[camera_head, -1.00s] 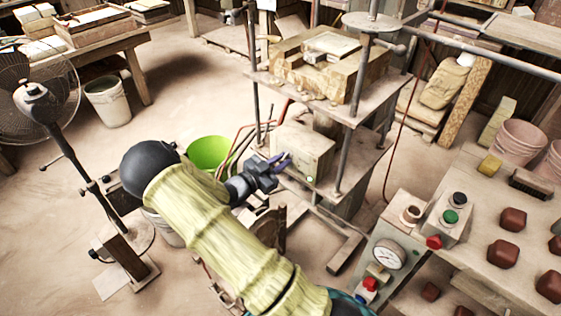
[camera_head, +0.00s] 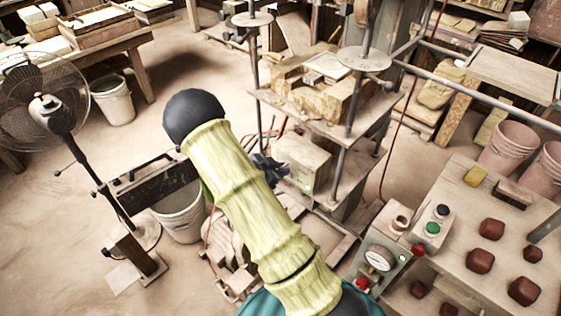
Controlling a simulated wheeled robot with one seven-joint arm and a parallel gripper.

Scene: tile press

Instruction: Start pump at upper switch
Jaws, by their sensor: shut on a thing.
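A beige box (camera_head: 303,160) stands low inside the press frame, left of a post; it may be the pump's housing, but I cannot make out a switch on it. My gripper (camera_head: 268,168), dark with bluish fingers, is at the left side of this box, partly hidden behind my arm. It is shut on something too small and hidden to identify. A grey switch box (camera_head: 433,228) with a black button (camera_head: 442,211) above a green button (camera_head: 433,228) stands at the right, well away from my gripper. A round gauge (camera_head: 379,258) sits on the panel below it.
The press's posts and plates (camera_head: 345,125) stand close around the beige box. A bench (camera_head: 465,235) with several reddish-brown lumps is at the right. A fan (camera_head: 45,105) and a white bucket (camera_head: 180,212) are at the left. The floor beyond is open.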

